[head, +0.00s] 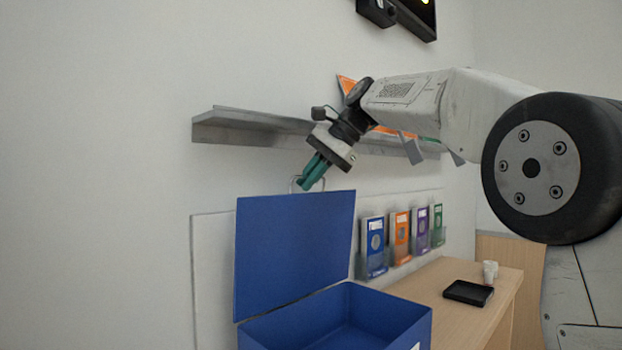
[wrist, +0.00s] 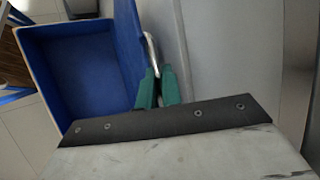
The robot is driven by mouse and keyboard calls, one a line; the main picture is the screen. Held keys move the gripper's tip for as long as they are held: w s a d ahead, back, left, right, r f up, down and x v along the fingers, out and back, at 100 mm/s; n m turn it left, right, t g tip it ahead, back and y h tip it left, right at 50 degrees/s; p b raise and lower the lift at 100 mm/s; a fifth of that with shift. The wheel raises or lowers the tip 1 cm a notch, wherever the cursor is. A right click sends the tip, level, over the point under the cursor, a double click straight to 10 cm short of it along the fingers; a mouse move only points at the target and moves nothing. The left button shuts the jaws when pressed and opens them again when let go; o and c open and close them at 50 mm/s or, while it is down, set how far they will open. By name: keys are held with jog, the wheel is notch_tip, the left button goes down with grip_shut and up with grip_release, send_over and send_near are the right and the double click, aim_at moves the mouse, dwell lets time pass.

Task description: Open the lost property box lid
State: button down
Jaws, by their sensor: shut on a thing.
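The blue lost property box (head: 385,312) stands at the bottom of the head view with its lid (head: 292,248) raised, close to upright. Its open inside shows blue and looks empty in the wrist view (wrist: 78,68). A metal wire handle (head: 296,181) is at the lid's top edge, and it also shows in the wrist view (wrist: 152,52). My gripper (head: 309,178) has green fingers at the lid's top edge. In the wrist view the fingers (wrist: 158,88) are shut on the handle.
A grey wall shelf (head: 245,124) runs just behind and above my gripper. Several coloured leaflets in holders (head: 375,247) stand against the wall to the right. A black tray (head: 468,293) and a small white cup (head: 490,271) are on the wooden counter (head: 425,285).

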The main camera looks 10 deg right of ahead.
jog(key=c, duration=1.6)
grip_release()
jog(key=shift+f, duration=0.1)
jog(key=shift+d, duration=0.1)
jog(key=v, duration=0.8)
jog(key=shift+s, duration=0.1)
